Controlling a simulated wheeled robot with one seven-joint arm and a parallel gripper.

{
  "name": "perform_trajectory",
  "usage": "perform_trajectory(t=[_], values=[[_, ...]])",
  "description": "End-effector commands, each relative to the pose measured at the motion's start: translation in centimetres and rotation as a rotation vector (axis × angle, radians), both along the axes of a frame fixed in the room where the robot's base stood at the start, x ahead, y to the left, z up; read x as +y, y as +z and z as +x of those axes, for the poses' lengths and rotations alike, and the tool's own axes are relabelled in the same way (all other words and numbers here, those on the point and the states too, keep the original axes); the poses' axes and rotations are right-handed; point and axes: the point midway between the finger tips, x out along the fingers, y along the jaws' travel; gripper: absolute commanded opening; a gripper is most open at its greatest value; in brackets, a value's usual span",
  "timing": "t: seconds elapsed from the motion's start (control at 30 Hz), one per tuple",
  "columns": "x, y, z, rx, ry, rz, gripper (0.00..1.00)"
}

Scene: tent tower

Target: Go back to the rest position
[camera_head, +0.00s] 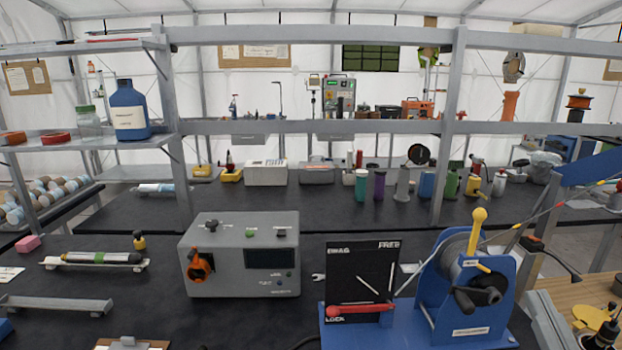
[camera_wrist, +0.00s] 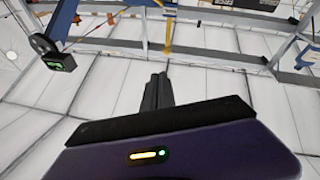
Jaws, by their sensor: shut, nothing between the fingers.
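My gripper (camera_wrist: 157,92) shows in the wrist view as dark fingers beyond a dark purple housing. The fingers are together, with nothing between them. Around it the wrist view shows the white tent wall and grey frame bars, and no object touches the fingers. My gripper is not in the head view. The rest position has no marker that I can see.
A grey control box (camera_head: 240,258) with an orange knob stands on the black bench (camera_head: 120,290). A blue winch (camera_head: 465,290) with a yellow handle stands at right beside a black panel (camera_head: 360,275) with a red lever. A grey shelf frame (camera_head: 320,127) crosses behind.

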Motion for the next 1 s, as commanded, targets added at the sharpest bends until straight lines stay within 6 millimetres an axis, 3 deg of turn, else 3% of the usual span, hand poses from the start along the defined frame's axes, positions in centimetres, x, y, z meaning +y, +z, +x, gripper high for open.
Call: perform_trajectory(t=[0.03,0.1,0.4,0.8,1.0], values=[[0.5,-2.0,-1.1,0.016,0.006,0.041,0.00],[1.0,-4.0,-2.6,0.024,0.013,0.093,0.00],[4.1,-11.6,-10.0,0.107,0.063,0.251,0.00],[8.6,-19.9,-22.1,0.383,0.133,0.312,0.00],[9.6,-22.8,-26.7,0.533,0.150,0.315,0.00]])
